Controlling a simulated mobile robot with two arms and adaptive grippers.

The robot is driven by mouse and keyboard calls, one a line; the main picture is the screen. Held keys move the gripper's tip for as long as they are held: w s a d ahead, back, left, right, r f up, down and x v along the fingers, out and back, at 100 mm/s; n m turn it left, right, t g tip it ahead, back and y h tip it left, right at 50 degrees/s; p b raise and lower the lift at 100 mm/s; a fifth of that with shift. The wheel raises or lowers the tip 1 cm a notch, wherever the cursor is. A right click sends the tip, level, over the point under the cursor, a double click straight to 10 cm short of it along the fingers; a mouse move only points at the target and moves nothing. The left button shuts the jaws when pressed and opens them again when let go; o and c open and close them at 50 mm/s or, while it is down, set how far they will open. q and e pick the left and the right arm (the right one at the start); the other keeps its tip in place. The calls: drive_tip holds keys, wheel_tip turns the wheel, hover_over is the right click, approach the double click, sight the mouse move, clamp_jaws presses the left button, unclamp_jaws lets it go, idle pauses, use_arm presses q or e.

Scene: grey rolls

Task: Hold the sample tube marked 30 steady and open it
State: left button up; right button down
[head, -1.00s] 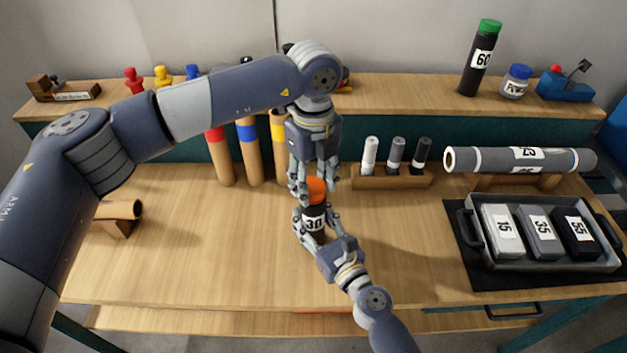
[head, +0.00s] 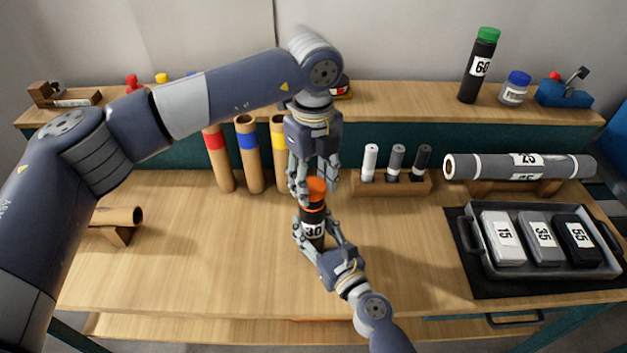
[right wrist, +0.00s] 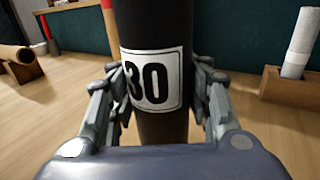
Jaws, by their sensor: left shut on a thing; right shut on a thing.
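The sample tube marked 30 (head: 313,231) stands upright over the middle of the bench, black with a white label and an orange cap (head: 316,188). My left gripper (head: 315,182) points down from above and is shut on the cap. My right gripper (head: 312,222) comes from the front and is shut on the tube's body. The right wrist view shows its fingers on both sides of the black tube (right wrist: 155,30), around the label; the cap is out of that view. More black body shows under the cap, but I cannot tell whether the cap and tube still touch.
A rack (head: 392,184) with several markers stands right of the tube. Beyond it are a grey roll (head: 500,165) on a cradle and a tray (head: 490,268) with numbered blocks. Upright cardboard tubes (head: 250,175) stand behind left.

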sight(313, 186)
use_arm(q)
drive_tip(key=shift+r, duration=2)
use_arm(e)
drive_tip(key=c, duration=0.7)
unclamp_jaws()
drive_tip(key=shift+c, duration=0.2)
